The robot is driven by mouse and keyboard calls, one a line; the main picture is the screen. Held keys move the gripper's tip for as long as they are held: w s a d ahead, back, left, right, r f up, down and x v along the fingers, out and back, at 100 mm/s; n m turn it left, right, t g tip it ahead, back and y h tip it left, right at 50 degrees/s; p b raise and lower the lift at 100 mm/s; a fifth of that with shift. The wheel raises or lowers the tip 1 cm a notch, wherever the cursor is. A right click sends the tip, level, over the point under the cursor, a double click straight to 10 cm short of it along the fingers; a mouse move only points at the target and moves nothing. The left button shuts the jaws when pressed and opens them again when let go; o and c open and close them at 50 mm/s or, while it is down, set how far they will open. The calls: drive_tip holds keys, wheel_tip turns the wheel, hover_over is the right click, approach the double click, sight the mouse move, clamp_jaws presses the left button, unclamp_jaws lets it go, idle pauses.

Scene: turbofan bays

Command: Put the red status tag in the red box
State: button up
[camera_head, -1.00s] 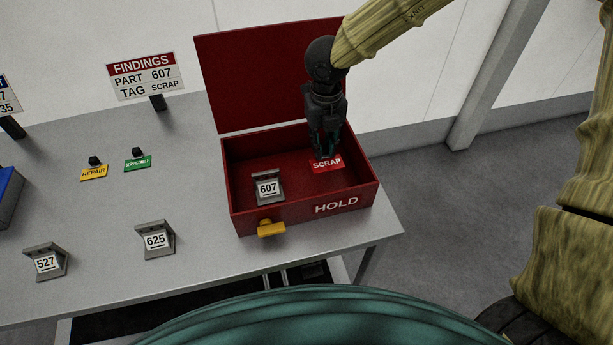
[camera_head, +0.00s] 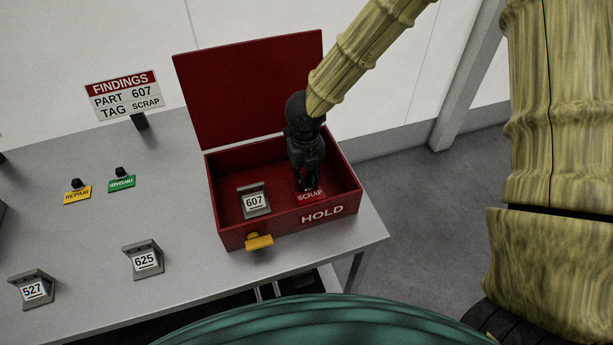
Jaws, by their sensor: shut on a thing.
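The red status tag (camera_head: 311,196), marked SCRAP, is inside the red box, on its right side near the front wall. The red box (camera_head: 322,214), marked HOLD, stands on the table with its lid (camera_head: 250,90) raised at the back. My gripper (camera_head: 306,187) reaches down into the box from above and is shut on the tag's upper part. Whether the tag touches the box floor I cannot tell. The part 607 (camera_head: 254,201) stands in the left of the box.
A yellow latch (camera_head: 259,242) sticks out of the box front. Parts 625 (camera_head: 143,261) and 527 (camera_head: 33,289), a yellow REPAIR tag (camera_head: 77,193) and a green tag (camera_head: 122,182) are on the table (camera_head: 170,221). A FINDINGS sign (camera_head: 124,96) stands behind them.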

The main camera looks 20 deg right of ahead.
sight(306, 180)
drive_tip(key=shift+f, duration=0.15)
drive_tip(key=o, duration=0.9)
wheel_tip(306, 180, up, 12)
drive_tip(key=b, duration=0.1)
